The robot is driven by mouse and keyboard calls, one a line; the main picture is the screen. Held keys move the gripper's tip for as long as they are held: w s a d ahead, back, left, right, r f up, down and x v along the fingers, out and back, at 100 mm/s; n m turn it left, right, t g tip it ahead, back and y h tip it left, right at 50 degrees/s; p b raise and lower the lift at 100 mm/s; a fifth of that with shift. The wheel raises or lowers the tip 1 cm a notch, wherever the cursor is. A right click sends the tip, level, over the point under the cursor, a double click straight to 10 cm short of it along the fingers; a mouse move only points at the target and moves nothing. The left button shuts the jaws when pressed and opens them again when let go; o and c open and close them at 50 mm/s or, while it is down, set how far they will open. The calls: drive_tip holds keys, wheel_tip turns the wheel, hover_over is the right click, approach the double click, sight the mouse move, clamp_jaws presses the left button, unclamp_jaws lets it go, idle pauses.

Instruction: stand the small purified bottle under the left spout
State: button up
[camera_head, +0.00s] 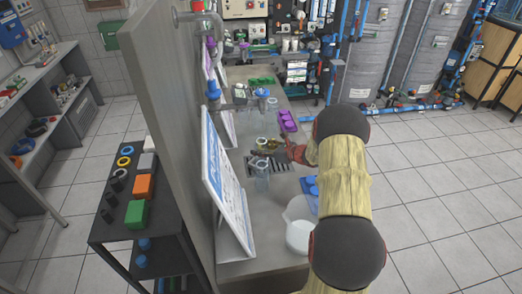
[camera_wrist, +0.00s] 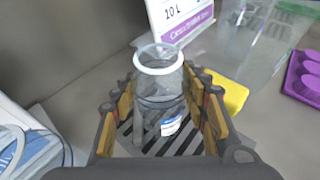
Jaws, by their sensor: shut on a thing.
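A small clear bottle (camera_wrist: 158,90) with a white rim and a blue-and-white label stands between the fingers of my gripper (camera_wrist: 162,118) in the wrist view. The fingers are shut on its sides. A dark striped grate (camera_wrist: 165,143) shows below the bottle; I cannot tell whether they touch. In the head view my gripper (camera_head: 285,154) is over the bench by the grate (camera_head: 283,161), partly hidden by my arm. A spout assembly with a blue valve (camera_head: 212,90) is on the wall panel at the left. The exact spout outlet is too small to tell.
A clear cylinder (camera_head: 261,178) stands at the near side of the grate. A white beaker (camera_head: 299,232) is nearer on the bench. A purple tray (camera_head: 287,121) lies farther back. A leaning sign board (camera_head: 224,190) lines the left. A yellow item (camera_wrist: 230,94) is close to my right finger.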

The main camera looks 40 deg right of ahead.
drive_tip(key=shift+r, duration=0.1)
drive_tip(key=o, duration=0.8)
drive_tip(key=shift+o, duration=0.2)
drive_tip(key=shift+s+d+r, duration=0.1)
drive_tip(key=shift+s+r, duration=0.1)
drive_tip(key=shift+s, duration=0.1)
drive_tip(key=p+v, duration=0.2)
drive_tip(key=v, duration=0.9)
drive_tip(key=shift+s, duration=0.2)
drive_tip(key=shift+f, duration=0.1)
